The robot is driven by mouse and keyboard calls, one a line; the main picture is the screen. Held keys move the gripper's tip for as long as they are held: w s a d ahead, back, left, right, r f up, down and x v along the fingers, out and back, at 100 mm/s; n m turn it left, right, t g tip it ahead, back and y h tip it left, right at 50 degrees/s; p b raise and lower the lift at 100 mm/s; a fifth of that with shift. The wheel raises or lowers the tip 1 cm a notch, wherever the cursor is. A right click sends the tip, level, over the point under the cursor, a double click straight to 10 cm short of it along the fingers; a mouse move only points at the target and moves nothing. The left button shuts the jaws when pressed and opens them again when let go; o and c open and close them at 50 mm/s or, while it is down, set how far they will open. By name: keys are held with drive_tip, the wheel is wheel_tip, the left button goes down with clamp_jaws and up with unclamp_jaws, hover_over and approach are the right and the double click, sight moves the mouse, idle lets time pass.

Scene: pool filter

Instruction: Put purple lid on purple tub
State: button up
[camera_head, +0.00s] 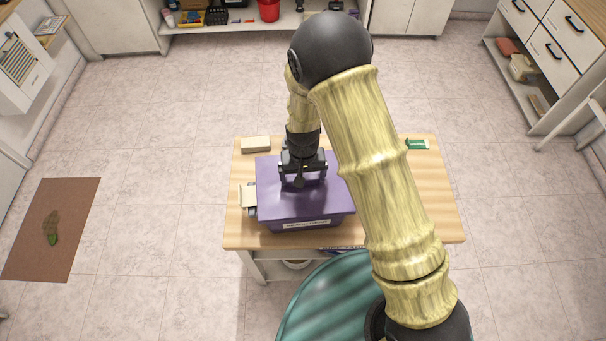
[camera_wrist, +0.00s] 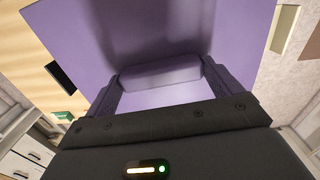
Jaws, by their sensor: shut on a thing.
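The purple tub (camera_head: 290,227) stands on the wooden table, with a white label on its front wall. The flat purple lid (camera_head: 272,203) lies over the tub's top, covering its opening. Its edges look roughly in line with the tub, but I cannot tell whether it is fully seated. My gripper (camera_head: 303,183) points down over the lid's middle. In the wrist view, my gripper's fingers (camera_wrist: 160,78) are shut on the ends of the lid's raised purple handle (camera_wrist: 160,73). The tub's inside is hidden.
A beige block (camera_head: 255,144) lies at the table's back left. A pale object (camera_head: 247,196) sits close against the tub's left side. A green and white packet (camera_head: 417,144) lies at the back right. A teal round object (camera_head: 325,300) stands before the table (camera_head: 440,215).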

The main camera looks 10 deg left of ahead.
drive_tip(key=o, duration=0.9)
drive_tip(key=shift+s, duration=0.1)
drive_tip(key=shift+r, duration=0.55)
wheel_tip(320, 180, up, 16)
drive_tip(key=b, duration=0.3)
drive_tip(key=shift+r, duration=0.15)
drive_tip(key=shift+d, duration=0.1)
